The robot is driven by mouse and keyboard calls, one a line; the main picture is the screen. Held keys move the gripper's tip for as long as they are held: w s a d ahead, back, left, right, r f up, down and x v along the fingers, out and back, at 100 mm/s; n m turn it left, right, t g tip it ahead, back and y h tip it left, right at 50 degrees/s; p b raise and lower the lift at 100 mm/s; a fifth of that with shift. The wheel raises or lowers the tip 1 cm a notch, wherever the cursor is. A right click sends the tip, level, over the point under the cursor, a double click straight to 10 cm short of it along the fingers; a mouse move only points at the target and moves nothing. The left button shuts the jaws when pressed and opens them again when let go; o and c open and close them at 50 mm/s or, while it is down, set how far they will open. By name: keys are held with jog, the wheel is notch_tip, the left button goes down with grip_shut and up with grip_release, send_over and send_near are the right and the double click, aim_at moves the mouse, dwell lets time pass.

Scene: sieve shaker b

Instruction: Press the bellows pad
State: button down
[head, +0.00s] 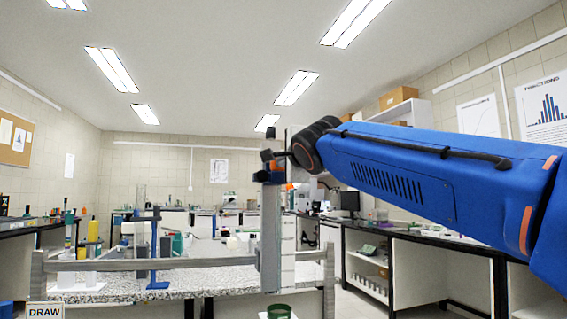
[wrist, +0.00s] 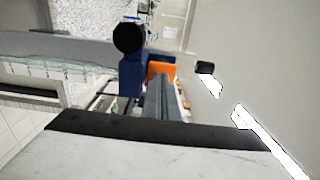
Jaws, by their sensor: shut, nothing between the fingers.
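I cannot pick out the bellows pad with certainty in either view. In the head view my blue arm reaches in from the right, its black wrist ending beside the top of a grey upright post (head: 269,235). My gripper (head: 273,157) is small and dark there, shut and empty, partly lost against the post's blue top. The wrist view shows a grey bar (wrist: 168,100), a blue block (wrist: 132,75) and an orange part (wrist: 160,70) close together. A dark edge and pale marbled surface fill its bottom. Contact with anything cannot be told.
A grey rail (head: 160,263) crosses in front of a speckled bench (head: 205,282). A blue stand (head: 154,250) and a yellow bottle (head: 93,232) are at left. A green round container (head: 279,311) and a DRAW sign (head: 45,311) are low in front. Side benches line the room.

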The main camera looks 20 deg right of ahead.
jog(key=shift+w+f, duration=0.1)
jog(key=shift+f, duration=0.05)
jog(key=s, duration=1.7)
jog(key=shift+s, duration=0.3)
dwell(0.4)
jog(key=s+d+f+n+g+h, duration=0.1)
jog(key=d+f+n+g, duration=0.15)
jog(key=f, duration=0.85)
jog(key=s+d+f+n+g, duration=0.15)
jog(key=f+n, duration=0.25)
jog(key=f, duration=0.7)
jog(key=s+d+f+n+g+h, duration=0.1)
jog(key=d+f+n+g, duration=0.2)
jog(key=f, duration=0.8)
jog(key=s+f+n+g, duration=0.2)
jog(key=s+f, duration=0.2)
jog(key=f, duration=0.4)
jog(key=s+f+n+g+y, duration=0.1)
jog(key=s+f+n+g, duration=0.1)
jog(key=s+f, duration=0.3)
jog(key=s+f+n+g+y, duration=0.1)
jog(key=s+f+n, duration=0.3)
jog(key=f, duration=0.9)
jog(key=shift+s+f+g, duration=0.2)
jog(key=shift+s+g, duration=0.25)
jog(key=shift+g, duration=0.15)
